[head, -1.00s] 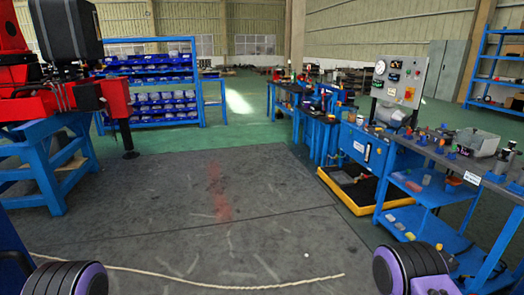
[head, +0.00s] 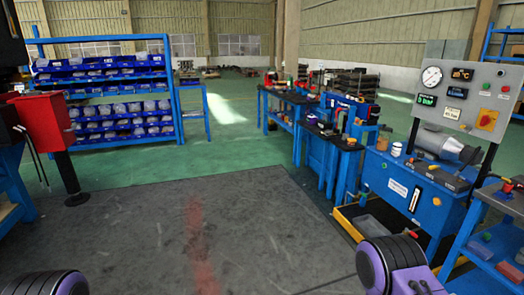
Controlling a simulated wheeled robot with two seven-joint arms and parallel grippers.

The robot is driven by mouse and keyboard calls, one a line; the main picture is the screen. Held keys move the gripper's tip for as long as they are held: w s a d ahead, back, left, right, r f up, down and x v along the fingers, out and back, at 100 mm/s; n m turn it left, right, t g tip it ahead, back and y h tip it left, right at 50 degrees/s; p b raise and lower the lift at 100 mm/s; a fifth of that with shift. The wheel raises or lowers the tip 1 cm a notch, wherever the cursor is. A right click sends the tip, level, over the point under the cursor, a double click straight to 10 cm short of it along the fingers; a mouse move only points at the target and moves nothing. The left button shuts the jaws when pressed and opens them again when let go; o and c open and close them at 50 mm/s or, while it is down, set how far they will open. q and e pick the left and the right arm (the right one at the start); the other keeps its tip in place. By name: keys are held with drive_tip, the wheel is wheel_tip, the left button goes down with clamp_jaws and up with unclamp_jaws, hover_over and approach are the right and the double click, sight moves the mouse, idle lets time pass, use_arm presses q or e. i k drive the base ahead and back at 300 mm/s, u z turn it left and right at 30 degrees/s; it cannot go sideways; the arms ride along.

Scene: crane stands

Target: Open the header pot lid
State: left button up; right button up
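I cannot pick out a header pot or its lid with certainty at this distance. A small purple round item (head: 312,119) sits on the far blue workbench, too small to identify. A small white container (head: 396,149) stands on top of the blue test unit (head: 405,190) at the right, below the gauge panel. Neither of my grippers shows in the head view; only rounded purple and black parts of my arms show at the bottom left and bottom right.
A grey gauge panel (head: 462,90) rises above the test unit, with a yellow-edged tray (head: 352,222) on the floor beside it. A blue rack of bins (head: 118,100) stands at the left behind a red box (head: 42,122). The dark floor mat (head: 250,235) between is clear.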

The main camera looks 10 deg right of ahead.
sight(384, 128)
drive_tip(key=z, duration=0.35)
drive_tip(key=i, duration=2.4)
drive_tip(key=z, duration=1.5)
drive_tip(key=i, duration=1.85)
drive_tip(key=z, duration=0.7)
